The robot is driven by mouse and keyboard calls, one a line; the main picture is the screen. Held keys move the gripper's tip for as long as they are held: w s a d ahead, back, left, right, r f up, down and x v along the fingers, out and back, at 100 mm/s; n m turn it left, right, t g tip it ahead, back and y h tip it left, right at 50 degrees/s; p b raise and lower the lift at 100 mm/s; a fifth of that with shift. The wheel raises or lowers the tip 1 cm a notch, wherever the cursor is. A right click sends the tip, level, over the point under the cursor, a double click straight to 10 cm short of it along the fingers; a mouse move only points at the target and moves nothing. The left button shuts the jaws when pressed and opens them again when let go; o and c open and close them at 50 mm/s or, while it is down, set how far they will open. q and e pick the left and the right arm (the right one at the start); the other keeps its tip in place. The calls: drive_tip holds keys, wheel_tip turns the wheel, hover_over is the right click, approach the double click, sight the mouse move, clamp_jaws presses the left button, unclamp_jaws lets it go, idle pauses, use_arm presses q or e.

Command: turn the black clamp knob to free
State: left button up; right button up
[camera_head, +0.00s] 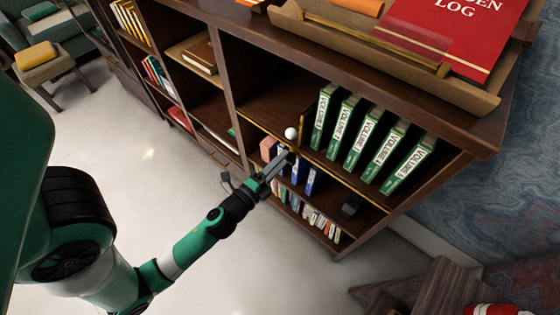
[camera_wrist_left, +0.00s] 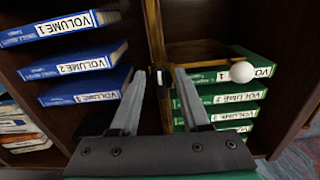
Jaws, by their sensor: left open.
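The black clamp knob (camera_wrist_left: 161,79) shows in the left wrist view as a small dark piece with a pale mark, at the brass upright (camera_wrist_left: 155,32). My left gripper (camera_wrist_left: 159,73) is open, with one finger on each side of the knob in that view. I cannot tell whether either finger touches it. In the head view my left gripper (camera_head: 284,158) is at the front of the bookcase, just below a white ball (camera_head: 291,133). I cannot make out the knob there. My right gripper is not in view.
Green volumes (camera_head: 367,138) stand on the shelf to the right. Blue volumes (camera_wrist_left: 85,64) show left of the upright in the wrist view. A tray (camera_head: 400,66) with a red book (camera_head: 452,28) tops the bookcase (camera_head: 240,33). The floor in front is clear.

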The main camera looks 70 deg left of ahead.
use_arm(q)
drive_tip(key=b+v, duration=0.4)
drive_tip(key=v, duration=0.7)
drive_tip(key=shift+s+d+b, duration=0.2)
drive_tip(key=shift+s+b, duration=0.1)
